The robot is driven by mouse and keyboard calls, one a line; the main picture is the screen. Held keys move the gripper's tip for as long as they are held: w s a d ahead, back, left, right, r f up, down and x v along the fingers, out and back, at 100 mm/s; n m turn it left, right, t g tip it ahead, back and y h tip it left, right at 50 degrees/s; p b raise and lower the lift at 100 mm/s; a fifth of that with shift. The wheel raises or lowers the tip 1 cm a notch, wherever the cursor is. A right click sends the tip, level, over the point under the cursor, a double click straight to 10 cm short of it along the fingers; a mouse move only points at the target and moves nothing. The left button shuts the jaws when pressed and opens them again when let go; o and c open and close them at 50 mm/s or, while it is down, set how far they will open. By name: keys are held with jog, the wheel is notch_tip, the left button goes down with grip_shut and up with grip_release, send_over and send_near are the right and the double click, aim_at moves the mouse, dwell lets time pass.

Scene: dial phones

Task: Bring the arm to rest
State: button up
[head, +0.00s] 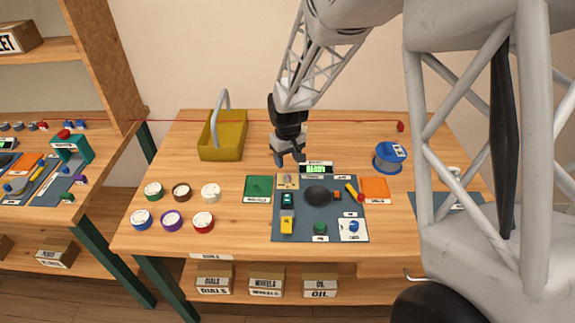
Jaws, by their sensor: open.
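My arm reaches in from the upper right in the head view. My gripper (289,160) hangs over the back middle of the wooden table (150,240), with its fingers pointing down. The fingers are apart and nothing shows between them. It is behind the dark blue mat (262,222) and left of the small green-lit display (316,169). Whether the fingertips touch the table cannot be told.
A yellow basket (222,140) with a grey handle stands at the back left. Several coloured dials (171,220) lie at the left front. A green tray (258,188), an orange tray (375,190) and a blue spool (390,156) are nearby. A red line crosses behind.

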jog(key=shift+r, duration=0.4)
jog(key=shift+s+d+r, duration=0.2)
jog(key=shift+d+r, duration=0.05)
jog(key=shift+r, duration=0.1)
jog(key=s+d+r+m+t, duration=0.1)
jog(key=s+d+r+m, duration=0.1)
jog(key=s+d+r, duration=0.75)
jog(key=s+d+r+m+t, duration=0.1)
jog(key=s+d+r+m, duration=0.2)
jog(key=s+d+r, duration=0.6)
jog(key=s+d+r+m, duration=0.1)
jog(key=s+r, duration=0.1)
jog(key=s, duration=1.4)
jog(key=shift+s+r+m+t, duration=0.3)
jog(key=shift+r, duration=0.1)
